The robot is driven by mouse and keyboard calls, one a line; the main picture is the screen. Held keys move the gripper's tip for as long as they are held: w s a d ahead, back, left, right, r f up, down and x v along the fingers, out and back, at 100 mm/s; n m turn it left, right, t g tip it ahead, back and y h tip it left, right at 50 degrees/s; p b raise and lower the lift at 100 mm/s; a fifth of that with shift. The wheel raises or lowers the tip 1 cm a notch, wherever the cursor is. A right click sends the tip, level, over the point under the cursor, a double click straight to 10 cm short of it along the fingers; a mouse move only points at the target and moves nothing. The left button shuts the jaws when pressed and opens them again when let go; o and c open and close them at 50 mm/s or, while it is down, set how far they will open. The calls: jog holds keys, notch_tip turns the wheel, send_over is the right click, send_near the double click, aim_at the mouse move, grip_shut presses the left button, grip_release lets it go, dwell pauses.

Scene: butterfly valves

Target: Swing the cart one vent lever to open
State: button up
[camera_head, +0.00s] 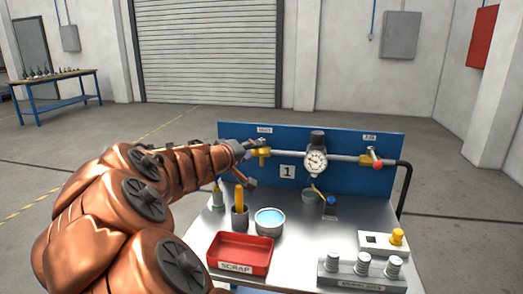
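The cart (226,226) has a steel top and a blue back panel (350,142) with a plate marked 1. A grey pipe (343,157) runs along the panel with a valve near each end. The left valve (264,153) has a yellow part and is partly hidden by my gripper. The right valve has a lever with a red knob (377,164) pointing forward. Small labels above both valves are too small to read, so I cannot tell which is the vent. My gripper (252,164) is beside the left valve, fingers apart; contact is unclear.
A pressure gauge (315,162) sits mid-pipe. A workbench (55,84) stands far left.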

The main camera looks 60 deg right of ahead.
jog(key=x, duration=0.6)
jog(key=shift+f, duration=0.1)
jog(key=shift+c, duration=0.2)
grip_shut()
dwell(0.5)
